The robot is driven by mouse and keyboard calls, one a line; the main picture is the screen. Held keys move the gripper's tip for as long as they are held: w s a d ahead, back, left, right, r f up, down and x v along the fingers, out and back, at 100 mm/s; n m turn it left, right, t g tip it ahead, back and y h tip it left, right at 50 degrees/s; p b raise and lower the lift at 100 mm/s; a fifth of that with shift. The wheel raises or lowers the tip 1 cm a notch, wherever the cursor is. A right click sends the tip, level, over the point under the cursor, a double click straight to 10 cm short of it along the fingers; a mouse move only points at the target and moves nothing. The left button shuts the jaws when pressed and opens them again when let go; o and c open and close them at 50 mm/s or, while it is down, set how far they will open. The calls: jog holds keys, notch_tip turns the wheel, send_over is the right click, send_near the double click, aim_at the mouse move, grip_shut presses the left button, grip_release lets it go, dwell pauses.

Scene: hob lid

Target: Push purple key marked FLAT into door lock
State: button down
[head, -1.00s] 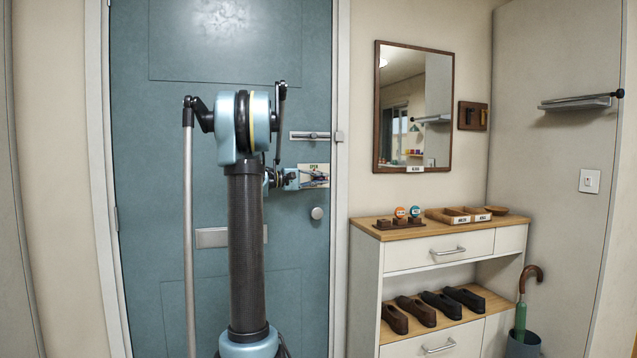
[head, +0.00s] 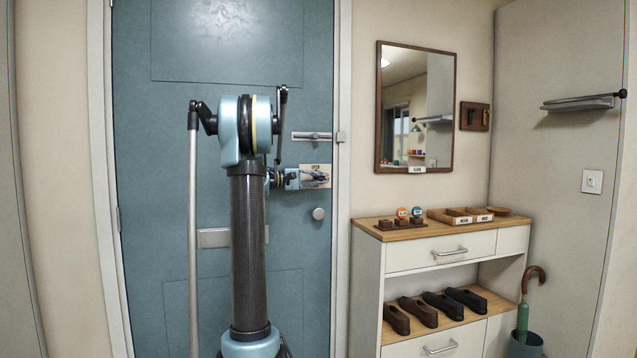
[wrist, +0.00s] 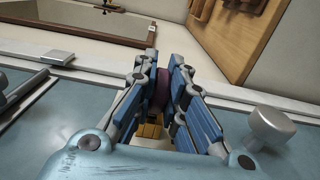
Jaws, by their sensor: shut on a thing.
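My gripper (head: 318,180) is in front of the pale lock plate (head: 314,170) on the blue door (head: 240,60), between the bolt and the round knob. In the wrist view my gripper (wrist: 164,72) is shut on the purple key (wrist: 161,90); only a purple part shows between the fingers. The key's mark and its tip are hidden. The lock opening is also hidden, so I cannot tell whether the key touches it or is inside.
A round knob (head: 318,214) sits below the lock plate, close to my fingers in the wrist view (wrist: 270,127). A sliding bolt (head: 312,136) is above. A mirror (head: 416,105) and a shoe cabinet (head: 440,249) stand to the right.

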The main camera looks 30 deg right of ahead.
jog(key=shift+w+d, duration=0.1)
jog(key=shift+w, duration=0.25)
jog(key=c, duration=1.6)
grip_release()
jog(key=shift+o, duration=0.2)
jog(key=v, duration=1.2)
jog(key=shift+w, duration=0.15)
jog(key=s+a+f+n+t+y, duration=0.3)
jog(key=s+a+f+y, duration=1.4)
jog(key=s+a+f, duration=1.7)
jog(key=s+f+t, duration=0.3)
jog(key=shift+s+a+f+y, duration=0.3)
jog(key=shift+a, duration=0.1)
